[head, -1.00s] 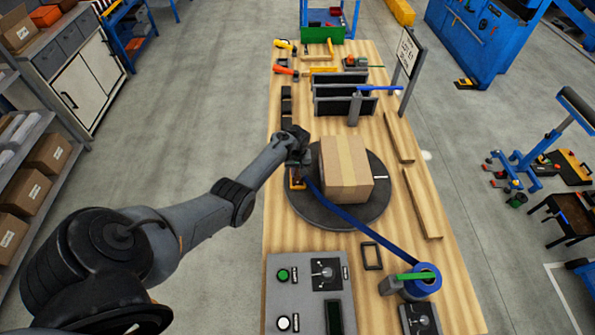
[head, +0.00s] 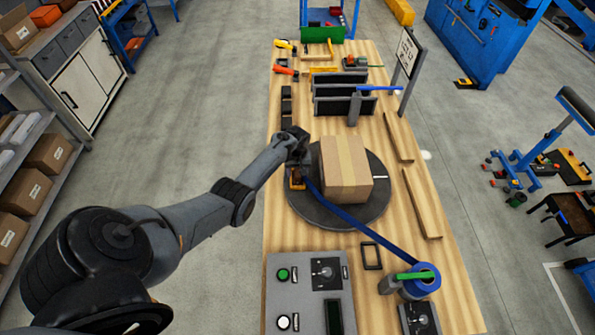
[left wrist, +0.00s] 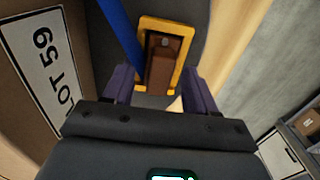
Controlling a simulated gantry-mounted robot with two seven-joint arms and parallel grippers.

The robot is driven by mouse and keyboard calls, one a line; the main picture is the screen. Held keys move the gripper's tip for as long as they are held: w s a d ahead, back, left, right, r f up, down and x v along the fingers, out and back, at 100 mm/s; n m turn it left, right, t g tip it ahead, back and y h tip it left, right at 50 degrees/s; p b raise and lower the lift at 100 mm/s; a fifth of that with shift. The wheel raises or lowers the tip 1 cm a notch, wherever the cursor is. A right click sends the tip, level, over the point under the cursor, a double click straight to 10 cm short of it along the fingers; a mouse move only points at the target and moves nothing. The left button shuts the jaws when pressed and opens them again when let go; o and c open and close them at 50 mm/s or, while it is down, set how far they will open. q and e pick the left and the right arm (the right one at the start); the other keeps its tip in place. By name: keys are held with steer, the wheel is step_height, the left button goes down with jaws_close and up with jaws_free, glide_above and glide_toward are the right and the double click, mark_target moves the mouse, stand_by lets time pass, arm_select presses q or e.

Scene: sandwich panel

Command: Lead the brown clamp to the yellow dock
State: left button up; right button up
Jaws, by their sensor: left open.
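The brown clamp (left wrist: 159,68) sits inside the yellow dock (left wrist: 176,27), a yellow frame, in the left wrist view. A blue strap (head: 345,219) runs from beside the clamp to a blue roll (head: 423,280) at the table's front right. In the head view the clamp (head: 297,182) is small, at the left edge of the turntable, partly under my gripper. My left gripper (head: 297,165) is above it; in the wrist view its two purple fingers (left wrist: 158,82) are apart, near the dock's lower edge, with nothing visibly held. My right gripper is not in view.
A cardboard box (head: 345,170) stands on the dark round turntable (head: 325,217), close beside my gripper. Dark panels in a rack (head: 343,105) stand behind it. A control panel (head: 285,315) is at the front. Wooden strips (head: 421,203) lie at the right.

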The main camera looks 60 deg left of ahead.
arm_select(q)
steer(key=shift+r, duration=0.1)
step_height(320, 180, up, 11)
steer(key=p, duration=0.2)
steer(key=shift+f, duration=0.2)
steer(key=shift+s, duration=0.1)
